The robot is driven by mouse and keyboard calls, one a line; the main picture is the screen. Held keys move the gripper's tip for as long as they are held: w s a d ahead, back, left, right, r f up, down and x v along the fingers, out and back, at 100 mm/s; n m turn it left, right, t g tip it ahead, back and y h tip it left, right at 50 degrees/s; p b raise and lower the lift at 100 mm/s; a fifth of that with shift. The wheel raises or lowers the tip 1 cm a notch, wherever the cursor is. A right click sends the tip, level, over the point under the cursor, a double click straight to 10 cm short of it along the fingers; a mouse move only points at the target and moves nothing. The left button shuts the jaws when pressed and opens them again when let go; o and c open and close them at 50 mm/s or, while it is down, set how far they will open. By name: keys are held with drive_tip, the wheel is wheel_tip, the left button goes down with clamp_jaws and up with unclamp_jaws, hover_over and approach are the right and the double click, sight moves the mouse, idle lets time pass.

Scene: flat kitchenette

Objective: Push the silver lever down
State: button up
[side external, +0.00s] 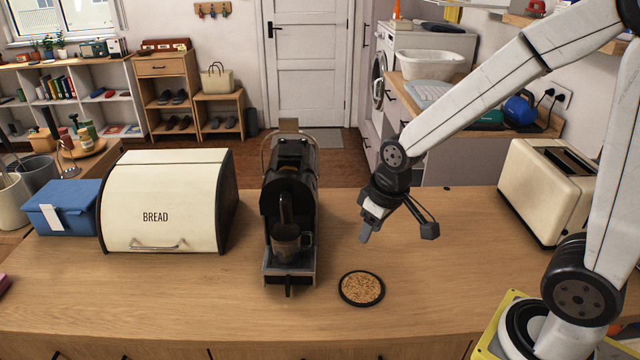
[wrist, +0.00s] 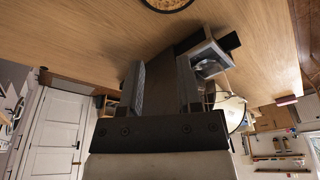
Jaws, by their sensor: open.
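A black coffee machine (side external: 290,190) stands on the wooden counter. A raised, arched lever (side external: 288,126) shows at its top; in this light it looks brownish grey rather than clearly silver. A dark glass mug (side external: 286,243) stands on its drip tray under the spout. My gripper (side external: 400,228) hangs to the right of the machine, above the counter, with its fingers apart and empty. In the wrist view, my gripper (wrist: 160,82) is also open, and part of the coffee machine (wrist: 205,52) shows beyond the right finger. The lever is not clear in that view.
A round cork coaster (side external: 361,288) lies right of the machine; its edge also shows in the wrist view (wrist: 168,3). A cream bread box (side external: 165,200) stands left, beside a blue box (side external: 65,208). A cream toaster (side external: 540,190) stands right. Counter around the coaster is clear.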

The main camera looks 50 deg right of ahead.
drive_tip(key=w+d+r+n+y, duration=0.1)
drive_tip(key=w+r+n, duration=0.3)
drive_tip(key=w+r, duration=0.5)
drive_tip(key=w+d+r+n+y, duration=0.1)
drive_tip(key=w+r+n+y, duration=0.1)
drive_tip(key=w+r, duration=0.8)
wheel_tip(320, 180, up, 6)
drive_tip(key=shift+d+f+n+y, duration=0.1)
drive_tip(key=shift+d+n+y, duration=0.25)
drive_tip(key=shift+n, duration=0.55)
drive_tip(key=shift+x, duration=3.9)
drive_tip(key=shift+w+d, duration=0.1)
clamp_jaws()
